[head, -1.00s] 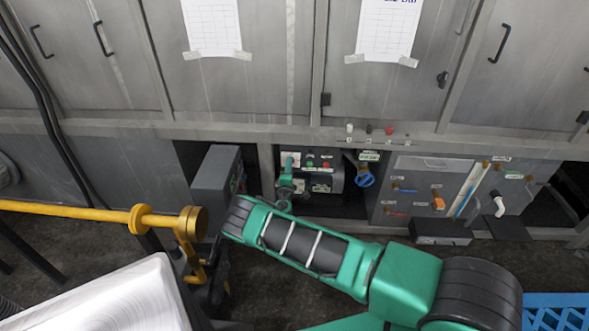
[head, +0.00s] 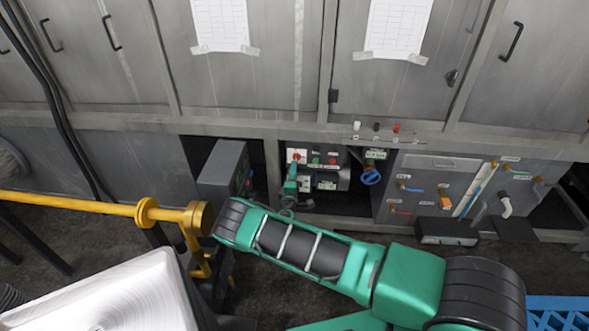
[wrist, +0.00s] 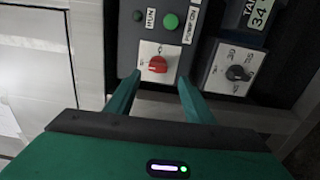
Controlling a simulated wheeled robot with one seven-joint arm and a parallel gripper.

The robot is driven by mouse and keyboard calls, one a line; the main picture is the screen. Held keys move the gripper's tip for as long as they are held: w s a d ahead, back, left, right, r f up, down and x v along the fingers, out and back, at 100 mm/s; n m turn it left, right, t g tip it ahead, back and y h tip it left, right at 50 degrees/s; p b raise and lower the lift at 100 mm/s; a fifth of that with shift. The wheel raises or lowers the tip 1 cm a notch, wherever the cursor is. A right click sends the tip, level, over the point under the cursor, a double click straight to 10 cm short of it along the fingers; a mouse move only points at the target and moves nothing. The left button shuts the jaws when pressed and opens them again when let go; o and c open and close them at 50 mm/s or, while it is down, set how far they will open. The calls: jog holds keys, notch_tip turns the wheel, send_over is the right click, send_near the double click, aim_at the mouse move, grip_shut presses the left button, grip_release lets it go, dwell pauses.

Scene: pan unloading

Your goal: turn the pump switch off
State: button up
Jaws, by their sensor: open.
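The pump switch appears to be the red rotary knob (wrist: 157,64) on a white plate in the wrist view. A green lamp or button (wrist: 170,21) with a "PUMP ON" label sits just above it. The plate's small position marks are too unclear to read. The red knob also shows at the left of the control panel (head: 297,155) in the head view. My gripper (wrist: 158,80) is open, with its two green fingers either side of and slightly below the knob, apart from it. In the head view my gripper (head: 291,174) is just below the knob.
A black knob (wrist: 238,73) on another white plate is right of the red one. A grey box (head: 222,175) stands left of the panel. A blue valve handle (head: 371,177) is at its right. A yellow pipe (head: 80,204) runs at the left.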

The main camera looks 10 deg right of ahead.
jog(key=shift+v, duration=2.5)
